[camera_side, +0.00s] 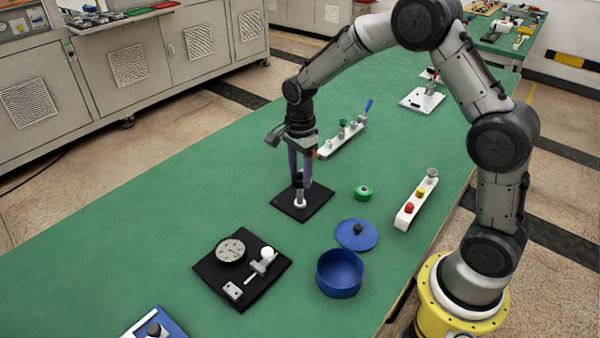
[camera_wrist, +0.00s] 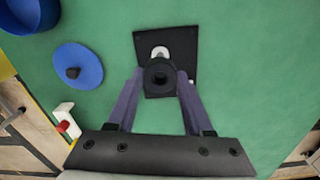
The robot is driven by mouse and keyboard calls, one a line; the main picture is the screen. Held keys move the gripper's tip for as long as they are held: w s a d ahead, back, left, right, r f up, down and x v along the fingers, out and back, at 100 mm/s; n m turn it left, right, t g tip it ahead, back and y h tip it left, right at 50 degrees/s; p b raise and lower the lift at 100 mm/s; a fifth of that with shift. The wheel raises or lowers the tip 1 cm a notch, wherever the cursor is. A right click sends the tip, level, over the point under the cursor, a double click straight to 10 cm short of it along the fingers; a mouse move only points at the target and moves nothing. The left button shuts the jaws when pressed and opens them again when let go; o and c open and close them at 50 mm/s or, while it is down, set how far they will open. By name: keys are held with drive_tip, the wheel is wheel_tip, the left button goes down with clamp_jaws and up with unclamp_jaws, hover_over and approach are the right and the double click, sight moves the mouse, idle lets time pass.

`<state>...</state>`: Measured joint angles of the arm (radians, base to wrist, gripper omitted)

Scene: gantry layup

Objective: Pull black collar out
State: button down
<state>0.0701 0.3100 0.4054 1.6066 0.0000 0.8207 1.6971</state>
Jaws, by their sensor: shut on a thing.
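The black collar (camera_wrist: 160,76) is a dark ring with a central hole, seen from above between my two fingers in the wrist view. My gripper (camera_side: 299,184) is shut on it and points straight down over a black square plate (camera_side: 317,208). A white fixture (camera_side: 300,203) stands on that plate under the fingers; part of its white base (camera_wrist: 159,51) shows beyond the collar in the wrist view. In the side view the fingers largely hide the collar. I cannot tell whether it is still around the fixture's post or clear above it.
A white button strip (camera_side: 408,212) is farther right. A black gauge plate (camera_side: 225,285) is front left. The green table (camera_side: 190,205) is clear at left.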

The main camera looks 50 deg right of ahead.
drive_tip(key=shift+r, duration=1.7)
